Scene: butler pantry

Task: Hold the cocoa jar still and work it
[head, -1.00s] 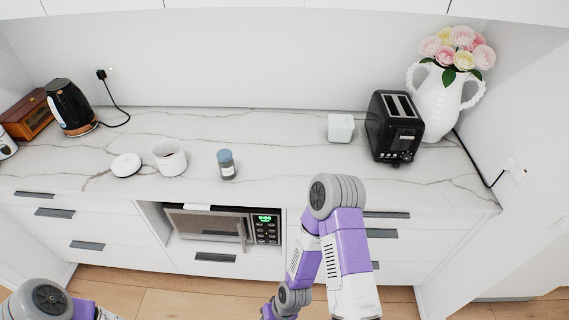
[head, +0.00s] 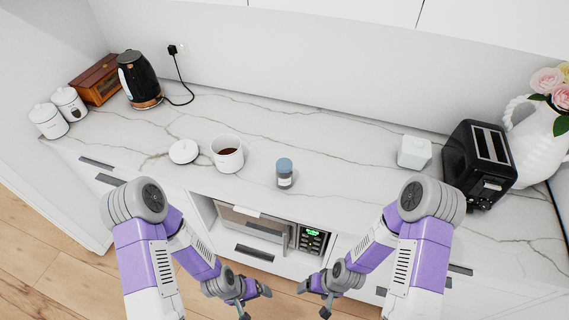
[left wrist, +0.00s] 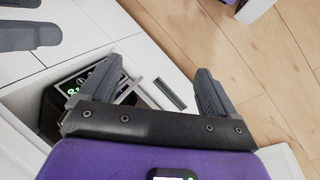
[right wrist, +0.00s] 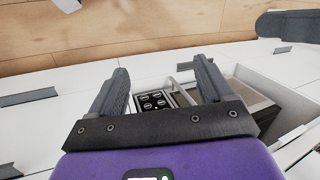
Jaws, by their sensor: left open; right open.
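A small jar with a blue-grey lid (head: 285,173) stands upright on the counter in the head view; its label is too small to read. Left of it stands an open white canister (head: 229,160) with dark brown contents, and a round white lid (head: 184,151) lies beside that. I cannot tell from labels which is the cocoa jar. My left gripper (head: 256,301) is open and empty, low in front of the microwave; it also shows in the left wrist view (left wrist: 158,66). My right gripper (head: 313,300) is open and empty beside it, also in the right wrist view (right wrist: 161,66).
The marble counter (head: 340,150) is clear around the small jar. A black toaster (head: 480,165), a pale box (head: 414,152) and a vase stand at right. A kettle (head: 138,80), a wooden box (head: 97,80) and two white canisters (head: 49,121) stand at left. The microwave (head: 265,230) sits below.

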